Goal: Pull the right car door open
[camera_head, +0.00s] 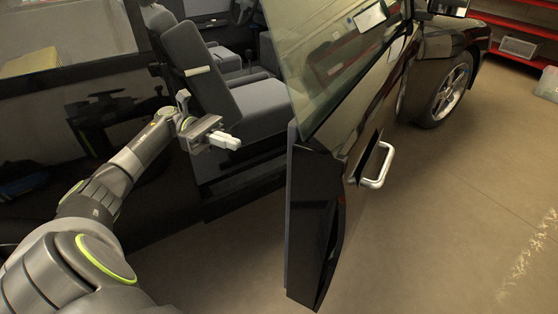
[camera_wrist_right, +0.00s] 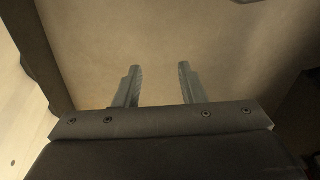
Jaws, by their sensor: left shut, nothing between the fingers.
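The right car door (camera_head: 325,200) is black and stands part open, swung out from the car body, with its edge facing me. Its silver handle (camera_head: 378,166) is on the outer face, with nothing holding it. My left gripper (camera_head: 233,142) is shut and empty, in the door opening in front of the grey seat, to the left of the door's edge and apart from it. In the right wrist view, my right gripper (camera_wrist_right: 160,85) has its two fingers apart with only a plain tan surface beyond. My right gripper is not in the head view.
The grey car seat (camera_head: 240,85) is inside the opening. The front wheel (camera_head: 450,88) is beyond the door. Red shelves (camera_head: 515,42) stand at the back right, with a grey case (camera_head: 519,47) on one. The floor (camera_head: 455,210) right of the door is clear.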

